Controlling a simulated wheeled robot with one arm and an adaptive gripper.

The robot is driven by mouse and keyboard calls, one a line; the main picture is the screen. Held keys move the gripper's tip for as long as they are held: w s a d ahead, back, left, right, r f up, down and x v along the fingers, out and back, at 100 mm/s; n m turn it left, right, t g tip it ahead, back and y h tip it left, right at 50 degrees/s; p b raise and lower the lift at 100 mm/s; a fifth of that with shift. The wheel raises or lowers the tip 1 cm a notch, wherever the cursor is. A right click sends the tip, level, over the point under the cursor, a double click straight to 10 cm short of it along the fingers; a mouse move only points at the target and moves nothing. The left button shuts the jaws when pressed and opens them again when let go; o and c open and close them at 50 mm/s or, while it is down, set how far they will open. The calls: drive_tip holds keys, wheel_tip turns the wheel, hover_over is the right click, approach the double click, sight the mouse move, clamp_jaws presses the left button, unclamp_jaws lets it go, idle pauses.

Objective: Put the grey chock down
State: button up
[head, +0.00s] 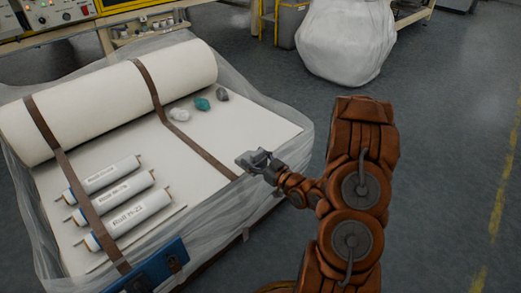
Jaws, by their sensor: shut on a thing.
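My gripper (252,158) is at the end of my orange-brown arm, over the right front edge of the white wadding sheet (245,125). It is shut on a small grey piece, which I take for the grey chock; at this size its outline is hard to tell from the grey fingers. The gap between it and the sheet cannot be told. Three small lumps lie on the sheet in front of the big wadding roll (105,95): a whitish one (180,114), a teal one (202,104) and a dark grey one (222,94).
Several labelled white cylinders (128,200) lie on the sheet at the left. Brown straps (190,140) cross roll and sheet. Clear plastic wrap (285,108) surrounds the load. A blue block (158,265) sits at the front edge. A wrapped white bundle (345,40) stands behind on the floor.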

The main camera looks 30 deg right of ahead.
drive_tip(key=w+d+b, duration=0.1)
drive_tip(key=w+d, duration=0.2)
drive_tip(key=w+d+f+b, duration=0.1)
drive_tip(key=w+d, duration=0.3)
drive_tip(key=w+d+b, duration=0.1)
drive_tip(key=w+d, duration=0.2)
drive_tip(key=w, duration=0.1)
drive_tip(key=shift+w+d+f, duration=0.15)
drive_tip(key=shift+d+f, duration=0.05)
drive_tip(key=shift+f+b, duration=0.85)
drive_tip(key=shift+f, duration=1)
drive_tip(key=shift+r, duration=0.1)
drive_tip(key=o, duration=1.5)
drive_tip(key=shift+s+d, duration=0.15)
drive_tip(key=shift+s, duration=0.3)
drive_tip(key=p+v, duration=0.3)
drive_tip(key=v, duration=0.8)
